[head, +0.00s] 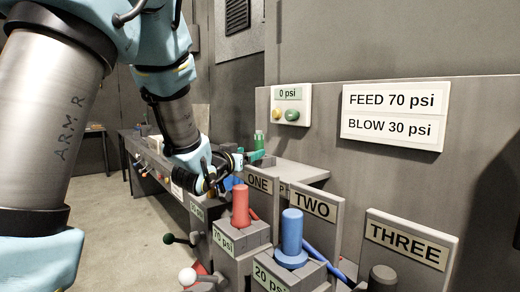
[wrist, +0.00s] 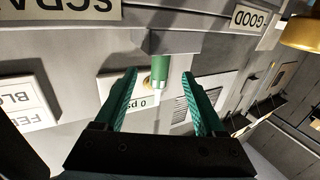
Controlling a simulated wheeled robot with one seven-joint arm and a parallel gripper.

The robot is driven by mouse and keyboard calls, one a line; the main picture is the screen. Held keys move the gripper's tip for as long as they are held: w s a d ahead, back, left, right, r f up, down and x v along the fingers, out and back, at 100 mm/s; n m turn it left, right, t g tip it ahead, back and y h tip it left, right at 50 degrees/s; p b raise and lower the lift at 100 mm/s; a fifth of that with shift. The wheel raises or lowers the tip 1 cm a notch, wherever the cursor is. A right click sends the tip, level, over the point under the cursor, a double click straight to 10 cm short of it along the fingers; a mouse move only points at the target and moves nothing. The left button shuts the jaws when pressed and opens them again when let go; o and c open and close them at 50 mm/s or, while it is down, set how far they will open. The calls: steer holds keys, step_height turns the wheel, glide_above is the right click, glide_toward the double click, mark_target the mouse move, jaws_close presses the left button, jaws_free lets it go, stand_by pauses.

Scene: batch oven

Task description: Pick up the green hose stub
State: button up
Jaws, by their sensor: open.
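The green hose stub (head: 259,141) stands upright beyond my gripper in the head view, with a pale tip. Its lower end is hidden by the gripper in that view. In the wrist view, which is upside down, the stub (wrist: 160,70) extends from a grey block (wrist: 180,42). It appears in the gap between my two green fingers. My gripper (wrist: 157,76) is open, with one finger on each side of the stub in the picture and no visible contact. In the head view my gripper (head: 256,158) is close to the stub; the exact distance is unclear.
A red stub (head: 241,206) and a blue stub (head: 292,232) stand on blocks in front, before panels marked ONE (head: 259,183) and TWO (head: 313,206). A wall panel with a 0 psi sign (head: 290,93) is behind. A long bench (head: 160,158) extends left.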

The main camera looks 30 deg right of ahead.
mark_target(257, 148)
steer(key=shift+w+d+r, duration=0.1)
steer(key=shift+w+d, duration=0.25)
steer(key=shift+d, duration=0.05)
steer(key=p+x, duration=0.3)
steer(key=x, duration=0.2)
steer(key=shift+w+d, duration=0.45)
jaws_close()
